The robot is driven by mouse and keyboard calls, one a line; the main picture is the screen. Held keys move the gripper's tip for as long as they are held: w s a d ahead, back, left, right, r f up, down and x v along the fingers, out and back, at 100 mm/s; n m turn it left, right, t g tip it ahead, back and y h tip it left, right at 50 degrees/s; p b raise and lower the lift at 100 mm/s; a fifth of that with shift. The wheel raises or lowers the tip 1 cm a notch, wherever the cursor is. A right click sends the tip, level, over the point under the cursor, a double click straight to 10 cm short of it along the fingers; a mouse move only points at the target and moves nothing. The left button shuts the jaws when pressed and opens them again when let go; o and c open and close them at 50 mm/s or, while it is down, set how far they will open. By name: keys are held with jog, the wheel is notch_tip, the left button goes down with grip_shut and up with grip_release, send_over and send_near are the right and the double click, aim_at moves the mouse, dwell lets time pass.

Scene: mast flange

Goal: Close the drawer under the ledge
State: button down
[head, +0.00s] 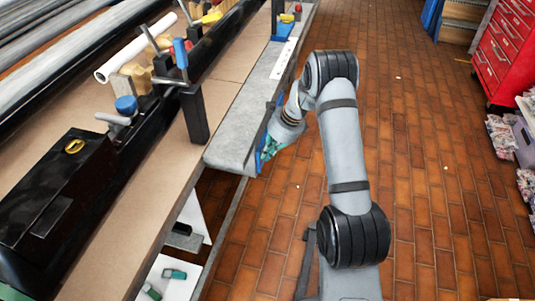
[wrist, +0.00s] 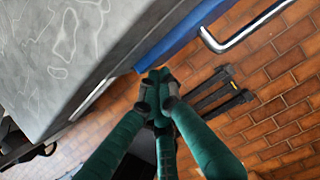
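The grey ledge (head: 236,140) runs along the front of the bench; its worn top fills the upper left of the wrist view (wrist: 70,55). Below its edge in the wrist view is a blue drawer front (wrist: 185,42) with a chrome bar handle (wrist: 250,30). How far the drawer stands out cannot be told. My gripper (wrist: 155,84) has green fingers with dark tips, drawn together with nothing visible between them. The tips are close to the near end of the blue front, left of the handle; contact is unclear. In the head view my gripper (head: 268,149) is beside the ledge, partly hidden by my arm.
A black rail with clamps (head: 185,65) stands on the bench. Below the bench, a white surface (head: 175,278) holds small green items. A red tool cabinet (head: 508,50) and bagged goods (head: 502,135) stand at the right. The brick floor (head: 420,150) between is largely clear.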

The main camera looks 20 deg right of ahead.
jog(key=s+d+r, duration=0.4)
jog(key=d+r, duration=0.2)
jog(key=r, duration=0.3)
jog(key=shift+d+r, duration=0.15)
jog(key=shift+d, duration=0.15)
jog(key=w+a+f, duration=0.4)
jog(key=a+f, duration=0.2)
jog(key=f, duration=0.3)
jog(key=shift+a+f, duration=0.15)
jog(key=shift+a, duration=0.2)
